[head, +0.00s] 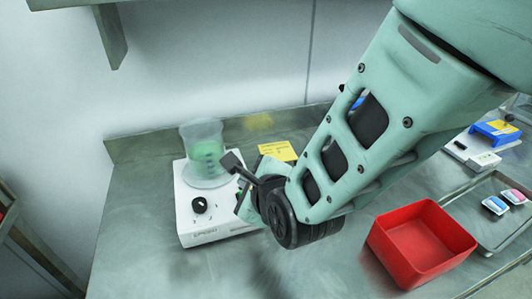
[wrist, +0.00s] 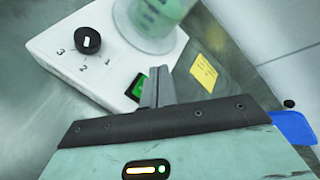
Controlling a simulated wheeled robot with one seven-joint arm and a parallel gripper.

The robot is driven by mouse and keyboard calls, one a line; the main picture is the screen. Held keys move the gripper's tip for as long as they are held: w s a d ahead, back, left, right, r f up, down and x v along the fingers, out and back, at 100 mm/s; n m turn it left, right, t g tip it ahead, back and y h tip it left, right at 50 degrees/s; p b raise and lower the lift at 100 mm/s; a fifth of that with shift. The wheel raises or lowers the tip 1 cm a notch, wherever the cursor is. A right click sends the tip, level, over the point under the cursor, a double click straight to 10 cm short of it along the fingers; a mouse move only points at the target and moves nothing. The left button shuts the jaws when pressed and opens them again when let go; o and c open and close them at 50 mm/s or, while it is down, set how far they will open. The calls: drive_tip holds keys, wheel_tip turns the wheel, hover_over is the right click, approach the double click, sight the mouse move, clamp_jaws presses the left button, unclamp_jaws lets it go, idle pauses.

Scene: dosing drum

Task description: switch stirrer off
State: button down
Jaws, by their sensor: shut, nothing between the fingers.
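The stirrer (head: 212,228) is a white box on the steel bench, also in the wrist view (wrist: 70,45). It has a black knob (wrist: 88,40) with the marks 1, 2 and 3 around it; the knob also shows in the head view (head: 199,205). A small green-lit switch (wrist: 138,86) sits near the stirrer's edge. A clear beaker (head: 203,152) with green liquid stands on top. My gripper (wrist: 159,74) is shut and empty, its tips just right of the switch; I cannot tell whether they touch it. In the head view its fingertips are hard to make out.
A yellow note (head: 277,151) lies behind the stirrer, and it shows in the wrist view (wrist: 204,71). A red open bin (head: 420,240) stands to the right. Beyond it is a metal tray (head: 460,212) with small coloured packs. The bench front left is clear.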

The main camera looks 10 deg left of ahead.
drive_tip(key=r, duration=0.1)
drive_tip(key=r+p, duration=0.1)
drive_tip(key=s+r, duration=0.1)
drive_tip(key=r, duration=0.1)
drive_tip(key=shift+d+p, duration=0.3)
drive_tip(key=shift+p, duration=0.1)
drive_tip(key=s+d+n+g+h, duration=0.2)
drive_tip(key=s+d+n, duration=0.3)
drive_tip(key=d+n, duration=0.3)
drive_tip(key=s+d+r+n+g+h, duration=0.1)
drive_tip(key=s+d+n+g+h, duration=0.2)
drive_tip(key=d+n, duration=0.6)
drive_tip(key=s+d+r+n+g+h, duration=0.1)
drive_tip(key=s+d+n+g+h, duration=0.1)
drive_tip(key=s+d+n+g, duration=0.2)
drive_tip(key=s+d+n, duration=0.3)
drive_tip(key=d+n, duration=0.1)
drive_tip(key=d, duration=0.2)
drive_tip(key=shift+s+n, duration=0.3)
drive_tip(key=shift+s, duration=0.05)
